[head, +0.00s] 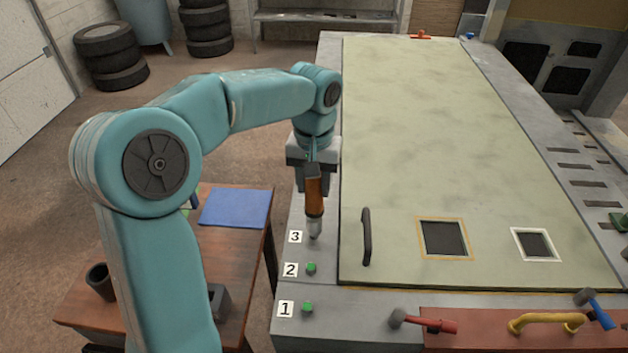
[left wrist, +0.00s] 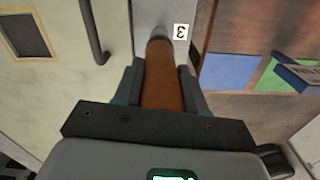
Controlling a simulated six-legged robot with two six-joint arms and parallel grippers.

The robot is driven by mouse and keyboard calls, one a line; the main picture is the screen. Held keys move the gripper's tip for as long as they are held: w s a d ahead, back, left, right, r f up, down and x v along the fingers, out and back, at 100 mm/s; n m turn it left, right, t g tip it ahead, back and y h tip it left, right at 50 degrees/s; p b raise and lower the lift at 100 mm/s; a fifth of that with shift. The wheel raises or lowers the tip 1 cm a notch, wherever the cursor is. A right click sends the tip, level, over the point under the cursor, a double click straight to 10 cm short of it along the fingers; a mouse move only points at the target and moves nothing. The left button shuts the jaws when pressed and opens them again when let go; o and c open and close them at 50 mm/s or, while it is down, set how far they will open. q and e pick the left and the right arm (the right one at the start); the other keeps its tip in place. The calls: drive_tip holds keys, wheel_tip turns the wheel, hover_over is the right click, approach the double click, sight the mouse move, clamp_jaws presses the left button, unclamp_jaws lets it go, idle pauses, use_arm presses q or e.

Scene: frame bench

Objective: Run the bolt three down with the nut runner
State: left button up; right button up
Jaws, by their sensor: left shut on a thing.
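My left gripper (head: 313,163) is shut on the orange-brown nut runner (head: 314,190), which points down, close to upright. In the left wrist view the nut runner (left wrist: 164,82) sits between the two fingers of my left gripper (left wrist: 160,76). Its grey nose is at the spot beside the label 3 (head: 295,237). Bolt three is hidden by the nose, and I cannot tell how far it is seated. The label 3 also shows in the left wrist view (left wrist: 181,32). Bolt two (head: 311,268) and bolt one (head: 308,307) show green beside their labels. My right gripper is out of view.
A pale green panel (head: 440,140) with a dark handle (head: 366,237) lies right of the bolts. A wooden table (head: 240,250) with a blue mat (head: 234,208) stands left.

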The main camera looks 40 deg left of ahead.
use_arm(q)
drive_tip(key=shift+f+b, duration=0.65)
drive_tip(key=shift+f, duration=0.2)
idle(0.9)
drive_tip(key=shift+f, duration=0.25)
idle(1.2)
drive_tip(key=shift+r, duration=0.1)
drive_tip(key=shift+r+p, duration=2.8)
drive_tip(key=shift+r, duration=0.15)
drive_tip(key=shift+s, duration=0.1)
